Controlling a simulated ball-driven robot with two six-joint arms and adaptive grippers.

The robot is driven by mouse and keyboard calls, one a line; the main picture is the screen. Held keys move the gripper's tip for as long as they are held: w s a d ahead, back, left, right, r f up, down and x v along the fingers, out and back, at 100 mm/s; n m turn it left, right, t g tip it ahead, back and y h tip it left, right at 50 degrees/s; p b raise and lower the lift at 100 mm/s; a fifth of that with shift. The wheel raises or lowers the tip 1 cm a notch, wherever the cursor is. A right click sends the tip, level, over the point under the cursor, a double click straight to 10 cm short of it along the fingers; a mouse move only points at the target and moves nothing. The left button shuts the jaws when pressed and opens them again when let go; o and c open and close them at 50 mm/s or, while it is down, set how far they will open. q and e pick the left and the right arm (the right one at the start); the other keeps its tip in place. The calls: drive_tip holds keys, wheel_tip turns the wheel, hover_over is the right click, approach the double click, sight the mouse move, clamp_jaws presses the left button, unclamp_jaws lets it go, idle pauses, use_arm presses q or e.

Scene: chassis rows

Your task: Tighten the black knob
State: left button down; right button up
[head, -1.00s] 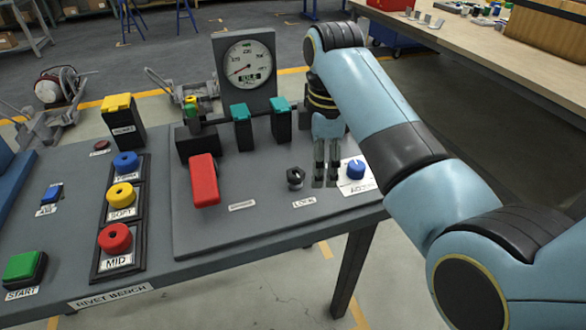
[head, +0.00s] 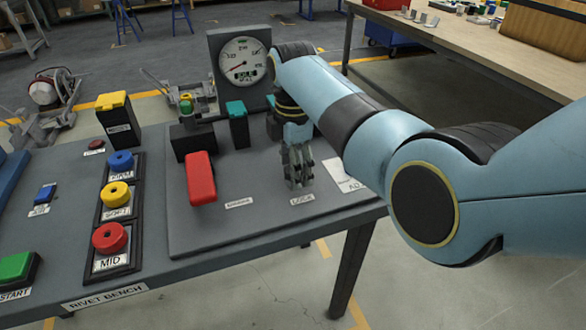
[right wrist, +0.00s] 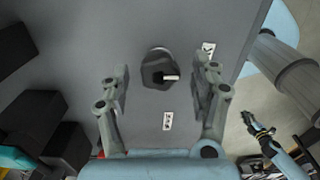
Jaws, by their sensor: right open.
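The black knob (right wrist: 158,72) sits on the grey panel in the right wrist view, with a light pointer bar on its top. In the head view it is hidden behind my right gripper (head: 298,183). My right gripper is open, its fingers pointing down over the knob's place. In the right wrist view one finger stands on each side of the knob, with a visible gap to both. What looks like my left gripper (right wrist: 258,126) shows small at the lower right of that view, over the floor; its fingers are too small to judge.
A red lever (head: 201,178) stands left of the gripper. A teal-capped switch (head: 237,122) and a gauge (head: 243,62) stand behind. Red, yellow and blue buttons (head: 117,196) line the left. The panel's front strip (head: 250,225) is clear.

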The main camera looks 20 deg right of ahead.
drive_tip(key=shift+f, duration=0.2)
drive_tip(key=shift+c, duration=0.2)
drive_tip(key=c, duration=1.1)
